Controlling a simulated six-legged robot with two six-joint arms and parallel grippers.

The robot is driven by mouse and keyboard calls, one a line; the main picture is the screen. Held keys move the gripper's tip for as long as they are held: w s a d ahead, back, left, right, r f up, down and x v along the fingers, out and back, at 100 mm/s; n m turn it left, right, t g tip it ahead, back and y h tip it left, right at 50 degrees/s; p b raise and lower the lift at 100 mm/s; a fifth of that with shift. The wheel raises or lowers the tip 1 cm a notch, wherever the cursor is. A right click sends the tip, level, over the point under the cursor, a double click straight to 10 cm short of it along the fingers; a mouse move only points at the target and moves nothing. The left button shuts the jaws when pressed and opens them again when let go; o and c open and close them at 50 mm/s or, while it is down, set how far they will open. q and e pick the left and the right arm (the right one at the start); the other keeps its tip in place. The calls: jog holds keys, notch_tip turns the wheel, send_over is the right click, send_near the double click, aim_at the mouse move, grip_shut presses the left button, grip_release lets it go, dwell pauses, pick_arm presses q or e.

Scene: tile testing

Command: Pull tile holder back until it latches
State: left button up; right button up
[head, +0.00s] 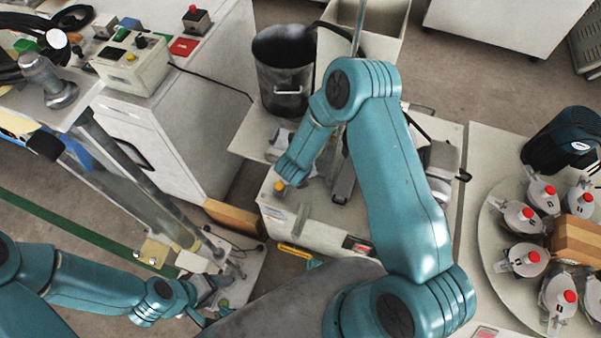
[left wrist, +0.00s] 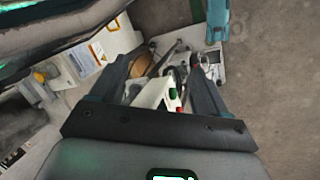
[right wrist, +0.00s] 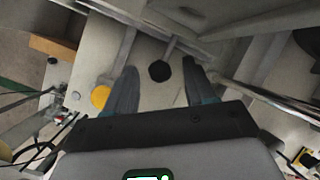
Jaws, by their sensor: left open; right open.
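I cannot tell for sure which part is the tile holder. In the right wrist view, a black round knob (right wrist: 159,71) on a short rod stands out from a pale machine face. My right gripper (right wrist: 157,88) is open, with its fingers on either side of the knob; I cannot tell if they touch it. In the head view its fingers are hidden below the teal wrist, by the grey machine (head: 315,232). My left gripper (head: 214,292) is low at the left; the left wrist view shows it open, with a white part with green and red buttons (left wrist: 158,95) between its fingers.
A yellow button (right wrist: 100,97) sits beside the right gripper's fingers. A dark metal bucket (head: 284,85) stands behind the machine. A round table (head: 500,222) with several red-topped clamps is at the right. A control box (head: 132,65) sits on a white cabinet at upper left.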

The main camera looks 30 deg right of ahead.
grip_shut()
jog(key=w+a, duration=0.3)
jog(key=w+a+p, duration=0.1)
jog(key=w+a, duration=0.2)
jog(key=w, duration=0.1)
dwell(0.4)
grip_release()
jog(key=p+v, duration=0.2)
jog(key=v, duration=1.4)
